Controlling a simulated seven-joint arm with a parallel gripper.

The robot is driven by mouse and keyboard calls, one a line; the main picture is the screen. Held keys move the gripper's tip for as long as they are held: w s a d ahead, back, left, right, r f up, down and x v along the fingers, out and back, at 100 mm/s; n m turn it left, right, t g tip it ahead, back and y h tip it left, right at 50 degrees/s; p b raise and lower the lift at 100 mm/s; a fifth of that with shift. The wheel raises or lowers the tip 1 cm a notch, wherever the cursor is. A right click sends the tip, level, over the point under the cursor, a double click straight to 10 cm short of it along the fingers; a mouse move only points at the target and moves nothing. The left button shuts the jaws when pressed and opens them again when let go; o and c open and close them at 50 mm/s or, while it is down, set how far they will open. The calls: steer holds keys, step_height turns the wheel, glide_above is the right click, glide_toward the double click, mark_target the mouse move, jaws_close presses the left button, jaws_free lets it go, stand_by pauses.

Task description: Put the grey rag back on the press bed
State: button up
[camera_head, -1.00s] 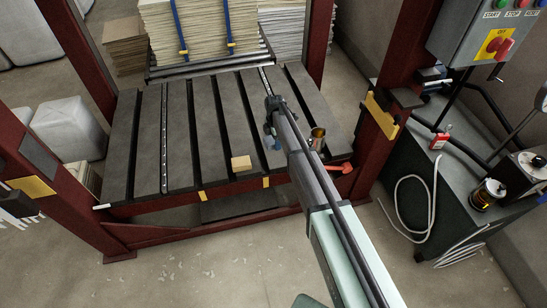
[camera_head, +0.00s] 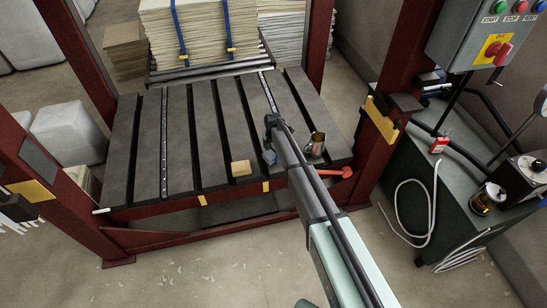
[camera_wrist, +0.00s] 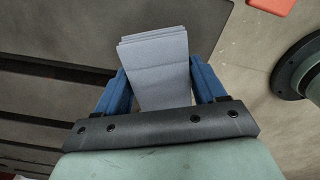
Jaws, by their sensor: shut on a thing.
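The grey rag (camera_wrist: 155,70) is folded into a layered strip and sits between the blue fingers of my gripper (camera_wrist: 160,88) in the wrist view. My gripper is shut on it. In the head view my gripper (camera_head: 269,150) is over the right half of the press bed, close to its front, and a small grey-blue bit of the rag (camera_head: 270,157) shows at its tip. The press bed (camera_head: 180,140) is a dark slotted plate in a red frame. I cannot tell whether the rag touches the bed.
A tan block (camera_head: 241,168) lies at the bed's front edge. Stacked sheets (camera_head: 205,30) stand behind the bed. The left of the bed is clear.

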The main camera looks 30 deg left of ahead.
steer(key=shift+f, duration=1.35)
steer(key=shift+f, duration=0.1)
steer(key=o, duration=1)
step_height(320, 180, up, 12)
steer(key=shift+r, duration=0.15)
